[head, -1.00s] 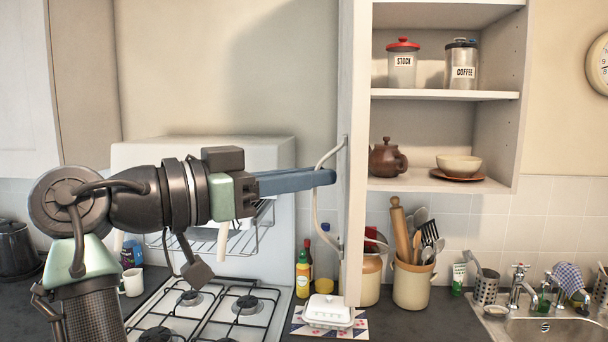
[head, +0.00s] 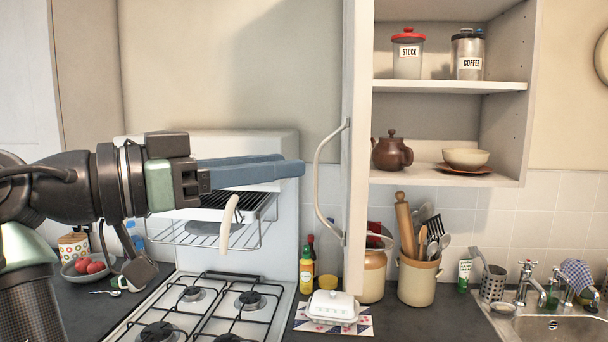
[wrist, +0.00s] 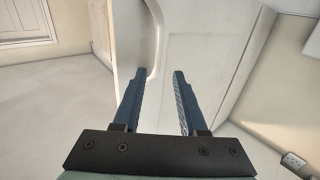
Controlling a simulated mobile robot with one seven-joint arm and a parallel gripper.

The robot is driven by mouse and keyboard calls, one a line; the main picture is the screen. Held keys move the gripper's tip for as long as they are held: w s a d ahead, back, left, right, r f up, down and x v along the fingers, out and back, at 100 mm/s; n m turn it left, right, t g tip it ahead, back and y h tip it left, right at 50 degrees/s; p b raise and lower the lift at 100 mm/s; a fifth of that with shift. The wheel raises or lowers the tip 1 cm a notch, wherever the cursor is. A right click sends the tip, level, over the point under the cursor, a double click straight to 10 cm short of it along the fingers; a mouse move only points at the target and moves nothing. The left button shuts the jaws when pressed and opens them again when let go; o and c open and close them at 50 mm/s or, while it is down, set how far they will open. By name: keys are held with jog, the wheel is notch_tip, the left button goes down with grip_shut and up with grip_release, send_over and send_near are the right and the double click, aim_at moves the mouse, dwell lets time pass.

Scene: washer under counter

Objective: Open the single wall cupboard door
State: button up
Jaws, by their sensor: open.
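The wall cupboard door (head: 356,150) stands swung out, seen nearly edge-on, and the shelves behind it are exposed. Its pale bow-shaped handle (head: 321,178) is on the door's left face. My gripper (head: 301,168) is to the left of the handle in the head view, with its blue fingers pointing right and a small gap to the handle. In the wrist view my gripper (wrist: 159,72) has its two fingers spread with nothing between them. The handle (wrist: 154,40) shows there beyond the fingertips. The door (wrist: 128,42) also shows in the wrist view.
The open cupboard (head: 450,86) holds jars, a teapot (head: 391,152) and a bowl (head: 466,158). Below are the stove (head: 200,312), bottles, a butter dish (head: 332,307), a utensil crock (head: 417,280) and the sink (head: 555,326). The wall left of the door is bare.

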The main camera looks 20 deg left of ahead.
jog(key=b+v, duration=0.1)
jog(key=v, duration=0.6)
jog(key=shift+s+a+b, duration=0.15)
jog(key=shift+s+b, duration=0.1)
jog(key=shift+b, duration=0.05)
